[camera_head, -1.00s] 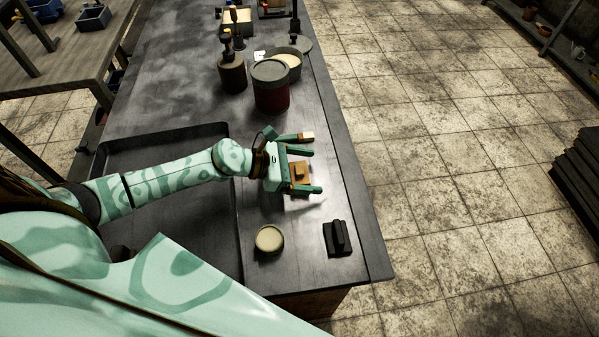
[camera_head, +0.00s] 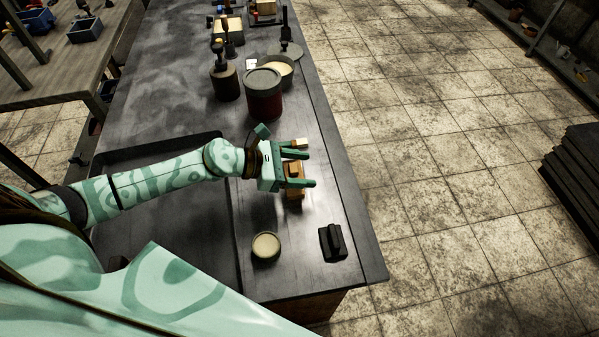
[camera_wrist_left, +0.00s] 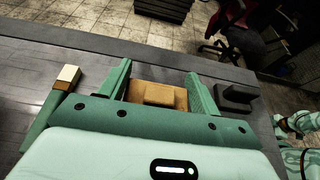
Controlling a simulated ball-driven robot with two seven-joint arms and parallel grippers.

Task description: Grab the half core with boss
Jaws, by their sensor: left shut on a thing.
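The orange-brown half core with boss (camera_head: 295,191) is at the table's right part, a block with a smaller raised block on it. My left gripper (camera_head: 304,169) is shut on it, with one green finger on each side. In the left wrist view the half core (camera_wrist_left: 158,94) shows between the fingers of my left gripper (camera_wrist_left: 160,80). The palm hides its near part. I cannot tell whether it touches the table. My right gripper is not in view.
A round pale disc (camera_head: 265,246) and a black block with a raised grip (camera_head: 332,242) lie nearer me. A pale-tipped piece (camera_head: 299,143) is close beside the gripper. A dark red pot (camera_head: 263,97) stands farther back. The table's right edge is close.

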